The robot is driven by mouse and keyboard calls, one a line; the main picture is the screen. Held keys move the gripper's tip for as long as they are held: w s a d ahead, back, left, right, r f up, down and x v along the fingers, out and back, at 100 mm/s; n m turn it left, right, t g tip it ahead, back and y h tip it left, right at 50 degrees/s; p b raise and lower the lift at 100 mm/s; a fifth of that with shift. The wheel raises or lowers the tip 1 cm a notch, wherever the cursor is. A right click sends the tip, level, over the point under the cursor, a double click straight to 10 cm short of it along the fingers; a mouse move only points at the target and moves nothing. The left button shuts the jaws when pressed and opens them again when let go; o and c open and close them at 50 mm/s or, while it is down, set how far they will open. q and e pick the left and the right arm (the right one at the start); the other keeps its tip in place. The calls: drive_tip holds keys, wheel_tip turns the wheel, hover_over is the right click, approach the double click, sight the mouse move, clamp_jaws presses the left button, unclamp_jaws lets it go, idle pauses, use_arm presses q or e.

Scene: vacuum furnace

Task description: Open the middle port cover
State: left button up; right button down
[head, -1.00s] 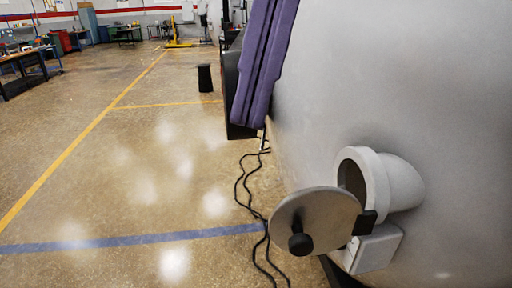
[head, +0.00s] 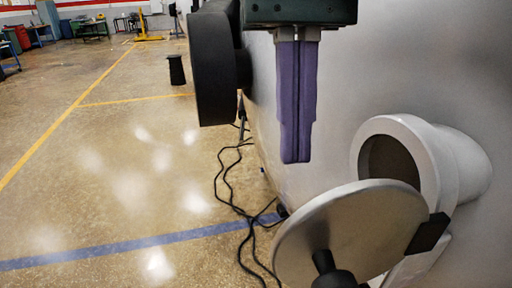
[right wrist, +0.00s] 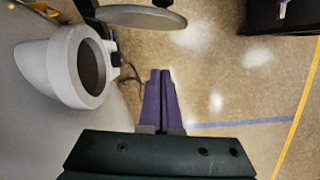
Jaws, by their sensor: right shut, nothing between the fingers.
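The port cover (head: 350,228) is a round grey metal disc with a black knob (head: 333,270) on its face. It stands swung away from the port (head: 398,150), joined by a black hinge (head: 428,233), and the port's round mouth shows open and dark. In the right wrist view the port (right wrist: 62,68) is at left and the cover (right wrist: 138,17) is at the top. My right gripper (head: 297,155) has purple fingers pressed together, empty, pointing down above and apart from the cover. Its fingers also show in the right wrist view (right wrist: 160,90). My left gripper is out of view.
The large grey furnace wall (head: 335,100) fills the right side. Black cables (head: 232,190) lie on the floor beside it. A dark round part (head: 213,65) sticks out beyond my gripper. The floor to the left is open, with a black stool (head: 177,70) farther back.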

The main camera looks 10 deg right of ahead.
sight(310, 206)
use_arm(q)
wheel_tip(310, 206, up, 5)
drive_tip(key=p, duration=0.4)
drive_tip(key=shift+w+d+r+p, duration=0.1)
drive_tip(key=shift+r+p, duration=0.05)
drive_tip(key=shift+p, duration=0.15)
use_arm(e)
drive_tip(key=s+f, duration=0.4)
drive_tip(key=s, duration=0.1)
drive_tip(key=shift+a, duration=0.25)
drive_tip(key=shift+d, duration=0.1)
